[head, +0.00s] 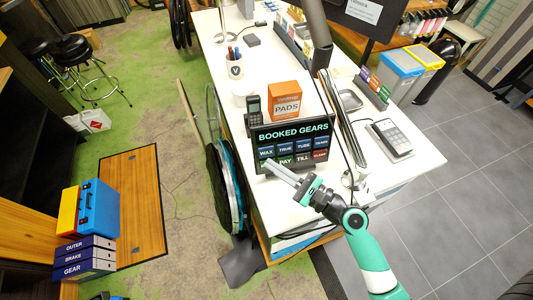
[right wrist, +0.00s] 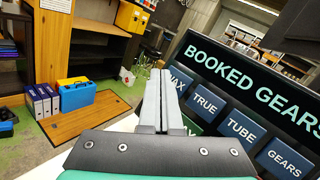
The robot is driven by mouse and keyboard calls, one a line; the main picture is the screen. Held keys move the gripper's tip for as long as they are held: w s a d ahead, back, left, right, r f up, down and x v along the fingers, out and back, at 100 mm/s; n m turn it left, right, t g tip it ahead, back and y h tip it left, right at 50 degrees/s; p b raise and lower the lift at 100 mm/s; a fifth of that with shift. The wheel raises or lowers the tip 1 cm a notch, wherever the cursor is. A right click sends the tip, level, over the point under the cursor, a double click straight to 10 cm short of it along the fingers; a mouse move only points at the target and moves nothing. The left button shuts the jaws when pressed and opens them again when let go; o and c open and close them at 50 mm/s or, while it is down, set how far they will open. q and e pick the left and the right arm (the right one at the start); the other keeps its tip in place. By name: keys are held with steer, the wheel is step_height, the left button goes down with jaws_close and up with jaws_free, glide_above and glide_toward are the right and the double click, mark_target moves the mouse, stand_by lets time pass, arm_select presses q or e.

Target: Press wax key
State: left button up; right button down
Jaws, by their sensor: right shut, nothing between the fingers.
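The black key panel headed BOOKED GEARS (head: 293,130) stands on the white counter, with several labelled keys in two rows. Its blue WAX key (head: 266,152) is at the left end of the upper row. My right gripper (head: 269,164) is shut and empty, its fingertips just below the WAX key in the head view, over the lower row's left end. In the right wrist view the fingertips (right wrist: 160,73) lie just left of the WAX key (right wrist: 181,80) and partly cover its left side. I cannot tell whether they touch. My left gripper is not in view.
An orange PADS box (head: 285,101) stands behind the panel, and a black handset (head: 254,113) stands at its left. A card terminal (head: 391,138) lies to the right on the white counter (head: 425,157). A thin dark cable hangs near my right arm.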

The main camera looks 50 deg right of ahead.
steer(key=shift+w+d+f, duration=0.15)
steer(key=shift+w+d, duration=0.2)
steer(key=shift+w, duration=0.15)
steer(key=shift+w+d, duration=0.1)
stand_by(1.6)
steer(key=shift+w+d+f, duration=0.1)
steer(key=shift+w+d, duration=0.05)
steer(key=shift+w, duration=0.1)
steer(key=shift+w+d+f, duration=0.15)
steer(key=shift+w+d, duration=0.1)
steer(key=shift+w, duration=0.05)
stand_by(0.8)
steer(key=shift+s+a, duration=0.1)
steer(key=shift+s+a+r, duration=0.25)
steer(key=shift+s+a, duration=0.15)
steer(key=shift+s, duration=0.15)
steer(key=shift+p, duration=0.3)
steer(key=shift+s+a+r+p, duration=0.3)
steer(key=shift+s+a, duration=0.15)
steer(key=shift+s, duration=0.2)
steer(key=shift+s+a+r+p, duration=0.15)
steer(key=shift+s+a+p, duration=0.15)
steer(key=shift+s+a, duration=0.3)
steer(key=shift+s+a+r+p, duration=0.25)
steer(key=shift+s+a+p, duration=0.1)
steer(key=shift+s, duration=0.35)
